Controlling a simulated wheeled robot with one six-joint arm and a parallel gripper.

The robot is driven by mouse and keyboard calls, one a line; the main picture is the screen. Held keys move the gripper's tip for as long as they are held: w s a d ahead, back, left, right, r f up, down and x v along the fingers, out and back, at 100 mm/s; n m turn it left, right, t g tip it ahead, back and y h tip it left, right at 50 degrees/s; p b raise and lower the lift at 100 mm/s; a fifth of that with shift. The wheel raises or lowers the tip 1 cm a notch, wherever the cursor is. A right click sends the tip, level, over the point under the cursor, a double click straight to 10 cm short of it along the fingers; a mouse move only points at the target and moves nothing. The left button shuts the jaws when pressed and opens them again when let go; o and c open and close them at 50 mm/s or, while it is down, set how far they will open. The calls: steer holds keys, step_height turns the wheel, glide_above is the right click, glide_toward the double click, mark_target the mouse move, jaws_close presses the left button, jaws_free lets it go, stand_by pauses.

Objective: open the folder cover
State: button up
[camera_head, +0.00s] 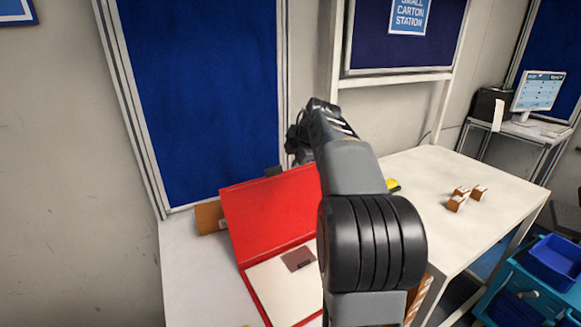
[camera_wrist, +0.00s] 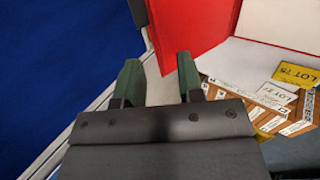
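The red folder lies on the left part of the white table in the head view. Its red cover (camera_head: 270,208) stands raised and leans back, and the pale inside (camera_head: 280,287) with a brown-grey patch (camera_head: 298,259) shows. My arm hides the folder's right side. In the wrist view the red cover (camera_wrist: 190,25) rises just beyond my gripper (camera_wrist: 159,78). The two green-padded fingers are apart, with nothing seen held between them. In the head view my gripper is a dark shape above the cover's right end, partly hidden by my arm.
A brown box (camera_head: 208,217) stands behind the cover's left side. A carton with "LOT" labels (camera_wrist: 270,100) lies right of my gripper in the wrist view. A blue panel (camera_head: 200,90) stands behind. Small cartons (camera_head: 456,203) sit on the right table (camera_head: 420,180), otherwise largely clear.

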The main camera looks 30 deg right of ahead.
steer(key=shift+v, duration=1.4)
steer(key=shift+w, duration=0.1)
